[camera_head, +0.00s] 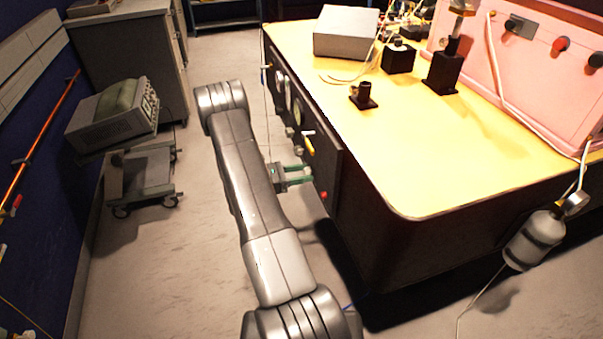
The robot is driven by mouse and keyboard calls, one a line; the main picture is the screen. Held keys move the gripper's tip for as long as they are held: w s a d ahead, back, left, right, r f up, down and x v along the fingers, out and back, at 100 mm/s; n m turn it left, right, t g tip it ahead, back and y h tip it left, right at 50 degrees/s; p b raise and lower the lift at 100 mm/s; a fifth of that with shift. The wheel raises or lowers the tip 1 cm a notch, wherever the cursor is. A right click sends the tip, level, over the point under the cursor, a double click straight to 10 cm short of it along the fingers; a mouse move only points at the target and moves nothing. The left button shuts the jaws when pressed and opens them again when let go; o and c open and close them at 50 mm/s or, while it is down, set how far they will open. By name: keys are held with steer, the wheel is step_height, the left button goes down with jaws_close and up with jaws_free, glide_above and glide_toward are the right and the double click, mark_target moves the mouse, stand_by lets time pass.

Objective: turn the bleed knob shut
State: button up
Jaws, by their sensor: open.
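A dark panel (330,165) on the left side of the yellow-topped table carries round gauges (297,110), a yellow lever-like handle (308,144) and a small red knob (323,195). I cannot tell which fitting is the bleed knob. My gripper (307,175), with green fingers, is open and points right toward the panel. It is below the yellow handle and just above and left of the red knob. Whether the fingertips touch anything is too small to tell, and my gripper may hide part of the panel.
The table (440,165) bears a grey box (345,32), black optical mounts (444,72) and a pink enclosure (530,75). A grey cylinder (534,240) hangs at the right. A wheeled cart (140,172) with an instrument (112,115) stands left; floor between is clear.

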steer(key=c, duration=1)
steer(key=shift+o, duration=0.2)
steer(key=shift+f+m+b, duration=0.1)
steer(key=shift+m+b, duration=0.3)
steer(key=shift+b, duration=0.1)
steer(key=m+b, duration=0.8)
steer(key=b, duration=0.2)
steer(key=m+t+y+b, duration=0.1)
steer(key=m+b, duration=0.7)
steer(key=b, duration=0.3)
steer(key=shift+s+d, duration=0.1)
